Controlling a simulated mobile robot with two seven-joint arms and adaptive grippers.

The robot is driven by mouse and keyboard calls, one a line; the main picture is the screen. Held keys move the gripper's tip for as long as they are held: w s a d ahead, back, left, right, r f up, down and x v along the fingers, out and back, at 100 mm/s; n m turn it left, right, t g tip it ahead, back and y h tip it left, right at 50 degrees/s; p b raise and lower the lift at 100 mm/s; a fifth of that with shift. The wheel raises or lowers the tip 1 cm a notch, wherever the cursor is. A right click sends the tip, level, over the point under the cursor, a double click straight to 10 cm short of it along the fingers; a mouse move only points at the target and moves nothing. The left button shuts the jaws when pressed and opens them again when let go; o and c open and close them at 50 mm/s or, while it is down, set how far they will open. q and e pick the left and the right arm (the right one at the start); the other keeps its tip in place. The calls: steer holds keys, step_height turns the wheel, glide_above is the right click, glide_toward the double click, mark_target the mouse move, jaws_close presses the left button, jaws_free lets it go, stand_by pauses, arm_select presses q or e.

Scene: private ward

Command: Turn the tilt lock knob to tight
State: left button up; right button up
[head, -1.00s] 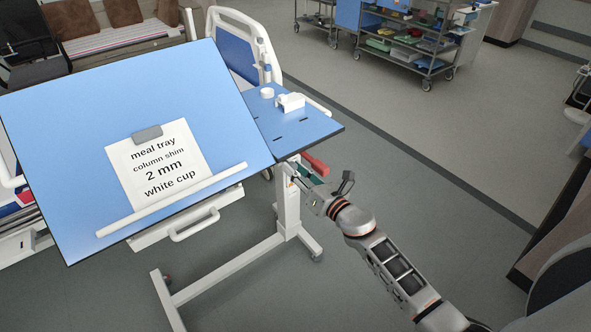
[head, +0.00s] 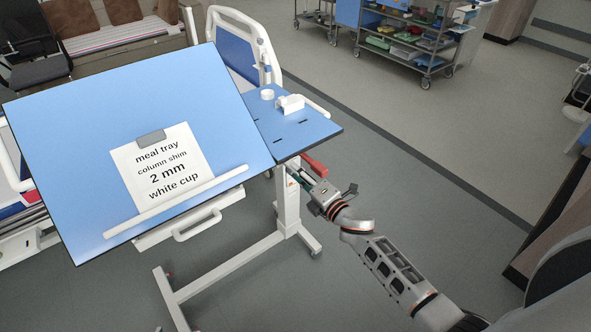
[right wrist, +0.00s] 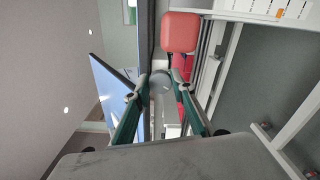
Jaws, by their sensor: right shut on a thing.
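The overbed table has a tilted blue top (head: 90,100) on a white column (head: 288,208). My right gripper (head: 296,170) is under the small side shelf, beside the top of the column. In the right wrist view a grey round knob (right wrist: 160,82) sits between the green-sided fingers of my right gripper (right wrist: 161,88), which is shut on it. In the head view the knob is hidden by the gripper and the shelf. Any tight or loose marking cannot be read. My left gripper is not in view.
A red lever (head: 315,165) is close beside the gripper; its red end also shows in the right wrist view (right wrist: 180,32). The side shelf (head: 308,130) holds small white items. A note (head: 165,165) is on the blue top. Floor to the right is clear.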

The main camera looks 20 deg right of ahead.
arm_select(q)
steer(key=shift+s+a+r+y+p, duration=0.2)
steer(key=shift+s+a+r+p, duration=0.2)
steer(key=shift+p, duration=0.6)
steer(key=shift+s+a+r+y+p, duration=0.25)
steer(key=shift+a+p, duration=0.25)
steer(key=shift+p, duration=0.45)
arm_select(e)
steer(key=shift+f+m, duration=0.15)
steer(key=shift+m, duration=5.85)
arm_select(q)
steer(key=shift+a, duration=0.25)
arm_select(e)
steer(key=shift+a, duration=0.1)
steer(key=o, duration=1.1)
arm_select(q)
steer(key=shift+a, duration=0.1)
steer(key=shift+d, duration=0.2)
arm_select(e)
steer(key=shift+s, duration=0.1)
steer(key=v, duration=1.2)
